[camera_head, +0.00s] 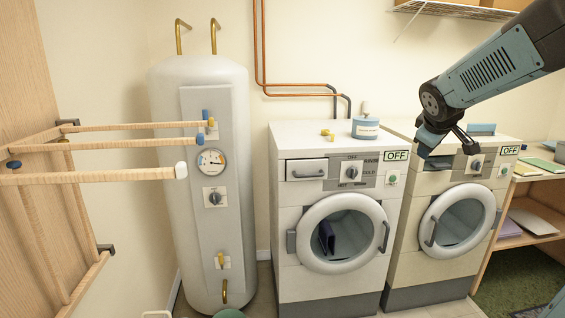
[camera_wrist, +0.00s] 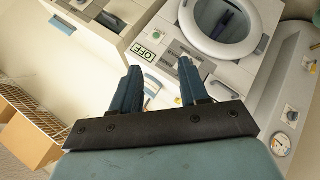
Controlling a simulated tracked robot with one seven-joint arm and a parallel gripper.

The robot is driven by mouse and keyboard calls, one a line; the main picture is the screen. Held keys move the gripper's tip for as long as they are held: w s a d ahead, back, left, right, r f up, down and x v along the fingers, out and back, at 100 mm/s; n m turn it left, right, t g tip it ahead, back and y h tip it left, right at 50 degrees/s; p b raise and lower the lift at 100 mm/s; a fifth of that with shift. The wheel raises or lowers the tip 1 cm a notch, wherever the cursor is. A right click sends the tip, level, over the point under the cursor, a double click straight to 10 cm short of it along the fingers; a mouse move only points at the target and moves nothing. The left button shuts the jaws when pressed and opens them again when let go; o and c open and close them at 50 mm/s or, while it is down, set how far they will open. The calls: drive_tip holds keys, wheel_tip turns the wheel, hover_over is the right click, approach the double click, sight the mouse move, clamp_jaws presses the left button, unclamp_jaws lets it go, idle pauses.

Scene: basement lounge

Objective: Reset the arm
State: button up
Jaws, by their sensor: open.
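My arm reaches in from the upper right in the head view. My gripper (camera_head: 446,146) hangs in front of the right washing machine's top and control panel. In the wrist view the two fingers of my gripper (camera_wrist: 160,82) stand apart with nothing between them. The left washing machine (camera_head: 335,215) and the right washing machine (camera_head: 455,225) stand side by side, each with a round door and an OFF label. Whether the fingers touch the right machine cannot be told.
A white water heater (camera_head: 200,180) stands left of the machines. A wooden drying rack (camera_head: 100,178) juts out at the left. A blue-labelled tub (camera_head: 366,128) and small yellow items (camera_head: 327,133) sit on the left machine. A wooden shelf (camera_head: 540,205) stands at the right, a wire shelf (camera_head: 460,10) above.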

drive_tip(key=s+a+f+m+g+y, duration=0.1)
drive_tip(key=s+a+f+m+y, duration=0.1)
drive_tip(key=s+a, duration=0.5)
drive_tip(key=s+a+f+m+g+y, duration=0.2)
drive_tip(key=s+a, duration=0.5)
drive_tip(key=s, duration=1.1)
drive_tip(key=f+m, duration=0.1)
drive_tip(key=m, duration=0.1)
drive_tip(key=shift+f+m, duration=0.2)
drive_tip(key=shift+m, duration=0.1)
drive_tip(key=shift+s, duration=0.1)
